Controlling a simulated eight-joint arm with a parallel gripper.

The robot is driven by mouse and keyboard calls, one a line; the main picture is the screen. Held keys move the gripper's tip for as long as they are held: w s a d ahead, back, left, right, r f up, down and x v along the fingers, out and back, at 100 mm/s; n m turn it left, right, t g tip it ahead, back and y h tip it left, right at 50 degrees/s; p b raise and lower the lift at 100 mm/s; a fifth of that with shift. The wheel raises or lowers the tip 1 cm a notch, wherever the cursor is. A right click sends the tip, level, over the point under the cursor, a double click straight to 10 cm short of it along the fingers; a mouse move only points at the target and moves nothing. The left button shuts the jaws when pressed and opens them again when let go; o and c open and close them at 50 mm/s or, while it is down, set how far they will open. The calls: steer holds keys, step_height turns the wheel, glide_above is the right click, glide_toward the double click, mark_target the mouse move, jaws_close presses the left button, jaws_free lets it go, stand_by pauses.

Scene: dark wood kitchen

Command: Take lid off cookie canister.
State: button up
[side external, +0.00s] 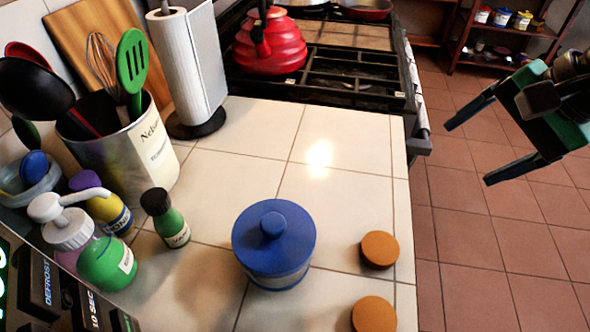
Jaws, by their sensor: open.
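The cookie canister (274,279) stands upright on the tiled counter, right of the bottles. Its blue lid (290,238) with a round knob (273,225) sits on top of it. My gripper (466,147) is open and empty at the upper right, beyond the counter's right edge and over the floor in the picture. It is well apart from the canister.
Two round orange-brown pieces (379,249) lie right of the canister near the counter edge. A green bottle (171,222), a soap pump (106,262) and a utensil crock (135,150) stand left. A paper towel roll (187,70) and a stove with a red kettle (270,45) are behind. The middle counter (340,150) is clear.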

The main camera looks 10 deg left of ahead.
steer(key=s+a+f+m+g, duration=0.2)
steer(key=a+m, duration=0.1)
steer(key=a, duration=0.7)
steer(key=m+g, duration=0.2)
steer(key=m, duration=0.1)
glide_toward(273, 222)
step_height(273, 222, down, 3)
steer(key=shift+w+f, duration=0.1)
steer(key=shift+w, duration=0.05)
steer(key=x, duration=0.3)
steer(key=a+x, duration=0.1)
steer(key=x, duration=0.1)
steer(key=shift+s, duration=0.25)
steer(key=shift+a+f, duration=0.15)
steer(key=shift+f, duration=0.35)
steer(key=shift+c, duration=0.2)
jaws_close()
steer(key=shift+r, duration=0.15)
